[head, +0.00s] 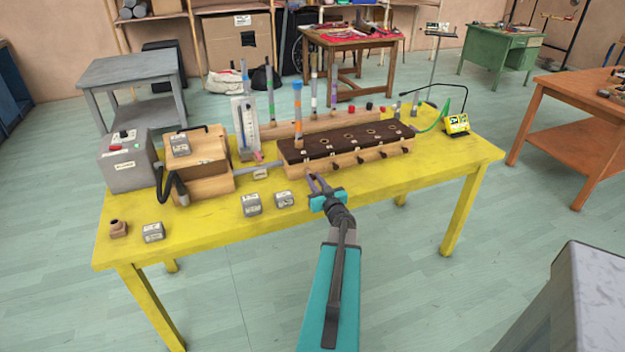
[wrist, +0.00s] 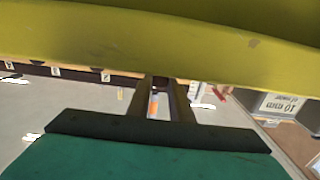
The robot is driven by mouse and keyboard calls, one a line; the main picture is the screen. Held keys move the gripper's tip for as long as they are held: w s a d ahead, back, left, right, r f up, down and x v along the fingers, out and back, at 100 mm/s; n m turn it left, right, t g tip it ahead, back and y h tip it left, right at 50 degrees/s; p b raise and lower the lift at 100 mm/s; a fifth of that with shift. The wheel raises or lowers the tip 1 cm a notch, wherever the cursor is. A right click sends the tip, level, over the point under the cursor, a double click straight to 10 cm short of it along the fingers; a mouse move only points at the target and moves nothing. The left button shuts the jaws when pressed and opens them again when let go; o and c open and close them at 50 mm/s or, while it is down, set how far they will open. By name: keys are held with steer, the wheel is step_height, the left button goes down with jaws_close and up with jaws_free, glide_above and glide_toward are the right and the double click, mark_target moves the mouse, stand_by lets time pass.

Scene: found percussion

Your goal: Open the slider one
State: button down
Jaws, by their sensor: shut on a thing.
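The long wooden box (head: 297,168) with a dark brown top (head: 345,139) stands on the yellow table in the head view. Several small dark slider knobs stick out along its front face. My gripper (head: 314,182) is at the left end of that front face, at the leftmost slider knob. In the wrist view my gripper (wrist: 160,88) is shut on a small dark knob (wrist: 160,82), which shows between the two fingers. In the head view the fingers hide this knob. How far the slider is pulled out cannot be told.
Clear tubes with coloured bands, one with orange (head: 297,108), rise from the box and behind it. Small grey blocks (head: 252,205) lie left of my gripper on the yellow table (head: 200,232). A grey box (head: 128,165) and wooden bellows (head: 205,180) stand farther left. The table's front right is clear.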

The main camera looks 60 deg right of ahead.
steer(key=shift+w, duration=0.1)
steer(key=c, duration=1.6)
jaws_free()
steer(key=shift+p+v, duration=1.6)
steer(key=shift+v, duration=5.3)
steer(key=shift+a, duration=0.1)
